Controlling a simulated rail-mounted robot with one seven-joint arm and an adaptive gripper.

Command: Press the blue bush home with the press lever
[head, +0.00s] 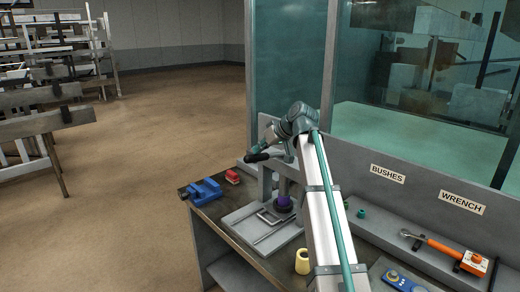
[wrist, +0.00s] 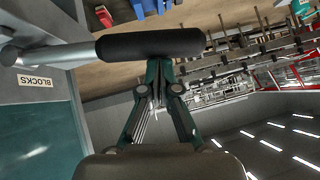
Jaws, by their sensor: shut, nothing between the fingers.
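The press (head: 266,184) stands on the bench with a grey base plate. A purple-blue round part (head: 284,202) sits under its frame; I cannot tell whether this is the blue bush or how deep it sits. The press lever's black grip (head: 258,157) points left at the top of the press. In the wrist view the grip (wrist: 150,43) lies across the picture, with its grey rod running left. My gripper (wrist: 153,84) is shut and empty, its fingertips close at the grip; contact is unclear. In the head view my gripper (head: 275,141) is beside the lever, partly hidden.
A blue vise (head: 201,191) and a red block (head: 232,176) are at the bench's left end. A yellow bush (head: 302,262) stands in front, green bushes (head: 361,213) lie behind my arm. An orange-handled wrench (head: 440,245) lies right. A panel and glass wall stand behind.

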